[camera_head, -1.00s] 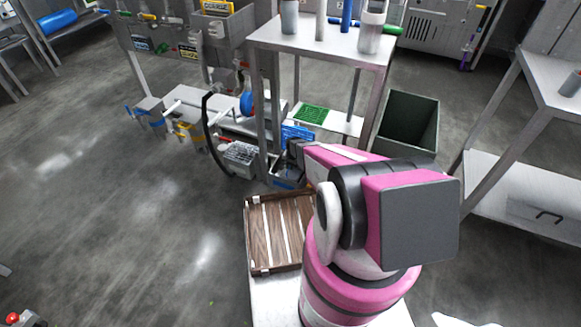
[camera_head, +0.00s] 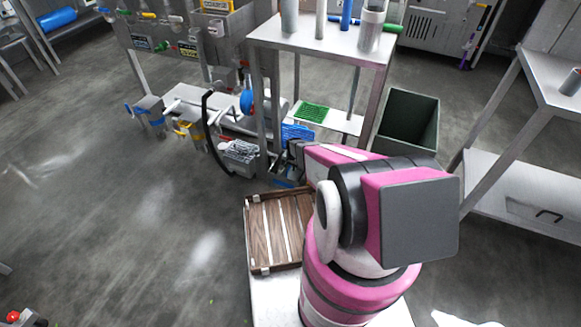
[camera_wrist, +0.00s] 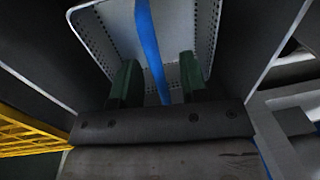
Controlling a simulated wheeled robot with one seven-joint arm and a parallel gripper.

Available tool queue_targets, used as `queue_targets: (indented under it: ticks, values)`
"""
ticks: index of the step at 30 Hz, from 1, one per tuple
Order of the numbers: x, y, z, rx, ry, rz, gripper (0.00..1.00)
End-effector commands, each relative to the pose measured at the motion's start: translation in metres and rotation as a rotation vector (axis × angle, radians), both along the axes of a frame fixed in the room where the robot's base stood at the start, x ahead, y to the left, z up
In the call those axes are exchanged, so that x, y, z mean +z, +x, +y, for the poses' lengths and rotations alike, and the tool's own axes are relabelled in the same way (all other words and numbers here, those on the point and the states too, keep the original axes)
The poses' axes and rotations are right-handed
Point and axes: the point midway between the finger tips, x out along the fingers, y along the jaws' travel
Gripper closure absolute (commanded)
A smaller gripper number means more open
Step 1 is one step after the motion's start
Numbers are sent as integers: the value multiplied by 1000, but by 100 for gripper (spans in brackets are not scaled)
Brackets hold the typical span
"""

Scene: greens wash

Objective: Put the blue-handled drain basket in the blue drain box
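In the wrist view, the drain basket (camera_wrist: 205,30) is a pale, perforated container with a blue handle (camera_wrist: 150,42) crossing it. My gripper (camera_wrist: 160,72) has two dark green fingers, one on each side of the handle. Gaps show between the handle and both fingers, so the gripper is open around it and not clamped. In the head view, my gripper is mostly hidden by my pink and black arm, low beside the steel table. I cannot clearly tell which blue item there is the drain box; a blue grid (camera_head: 298,134) stands near the gripper.
A dark open bin (camera_head: 408,122) stands right of the steel table (camera_head: 325,45). A green grid (camera_head: 311,112) lies on its lower shelf. A yellow grid (camera_wrist: 30,132) is left in the wrist view.

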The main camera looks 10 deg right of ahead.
Motion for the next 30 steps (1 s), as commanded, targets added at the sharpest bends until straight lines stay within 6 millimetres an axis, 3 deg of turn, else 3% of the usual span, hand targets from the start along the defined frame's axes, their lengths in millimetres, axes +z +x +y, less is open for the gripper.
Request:
queue_targets:
  ticks: [8, 13, 30]
  values:
    - [1, 0, 0, 0, 0, 0, 60]
    - [13, -2, -1, 0, -1, -1, 60]
    - [104, -8, -9, 0, 0, -1, 60]
